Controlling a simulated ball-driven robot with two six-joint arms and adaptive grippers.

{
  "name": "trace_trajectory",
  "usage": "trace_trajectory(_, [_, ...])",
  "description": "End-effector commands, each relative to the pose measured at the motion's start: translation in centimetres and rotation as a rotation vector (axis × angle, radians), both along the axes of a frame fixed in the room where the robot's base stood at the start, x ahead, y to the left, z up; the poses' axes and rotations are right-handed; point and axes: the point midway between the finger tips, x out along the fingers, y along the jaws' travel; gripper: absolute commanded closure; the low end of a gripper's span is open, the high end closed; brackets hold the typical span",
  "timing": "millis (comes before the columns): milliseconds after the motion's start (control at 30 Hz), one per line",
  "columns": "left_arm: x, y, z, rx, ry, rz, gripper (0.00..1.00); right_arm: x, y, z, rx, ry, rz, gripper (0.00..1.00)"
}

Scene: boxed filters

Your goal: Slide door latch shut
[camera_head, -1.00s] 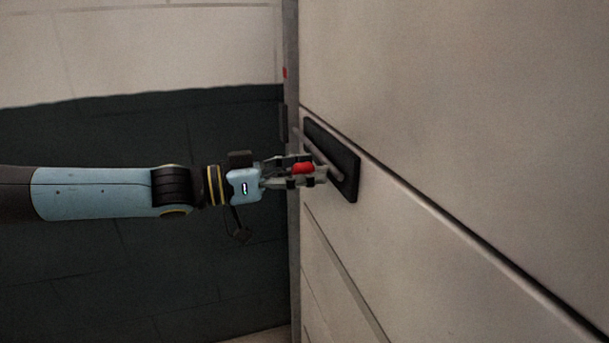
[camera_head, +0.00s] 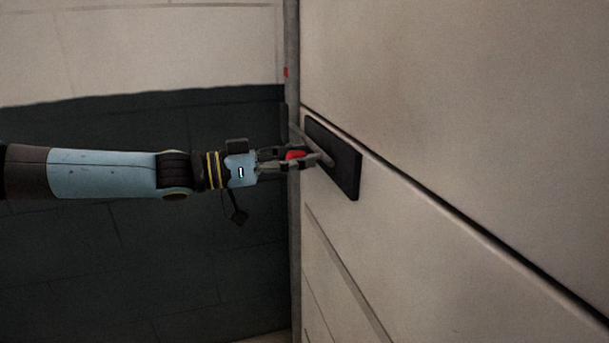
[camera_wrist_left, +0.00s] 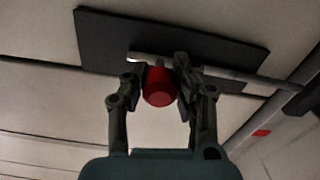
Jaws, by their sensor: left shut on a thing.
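The latch has a black backing plate (camera_head: 346,174) on the pale door (camera_head: 450,120), a grey metal bar (camera_wrist_left: 225,72) and a red knob (camera_head: 295,155). The red knob (camera_wrist_left: 159,88) also shows in the left wrist view, between the fingers. My left gripper (camera_head: 310,160) reaches in from the left and is shut on the red knob. In the left wrist view the bar runs across the black plate (camera_wrist_left: 110,40) and extends beyond its right edge towards the door frame (camera_wrist_left: 285,120). My right gripper is not in view.
A grey vertical post (camera_head: 293,230) stands at the door's left edge, with a small red mark (camera_head: 285,72) on it. A dark and white wall (camera_head: 110,240) lies left of it. A dark groove crosses the door. The space around my arm looks clear.

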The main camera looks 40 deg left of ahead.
Motion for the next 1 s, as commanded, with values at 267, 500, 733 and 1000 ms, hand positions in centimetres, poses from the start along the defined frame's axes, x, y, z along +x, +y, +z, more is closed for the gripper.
trace_trajectory(267, [0.9,1.8,-0.1,0.001,0.002,0.004,1.0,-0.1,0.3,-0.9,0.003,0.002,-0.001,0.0])
trace_trajectory(500, [0.9,1.8,0.0,0.001,0.002,0.005,0.64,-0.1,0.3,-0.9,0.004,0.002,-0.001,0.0])
trace_trajectory(733, [0.9,1.7,0.0,0.0,0.0,0.003,0.47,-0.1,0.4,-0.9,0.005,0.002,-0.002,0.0])
trace_trajectory(1000, [0.6,1.2,0.1,-0.002,0.0,0.001,0.47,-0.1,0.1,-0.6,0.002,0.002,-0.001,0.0])
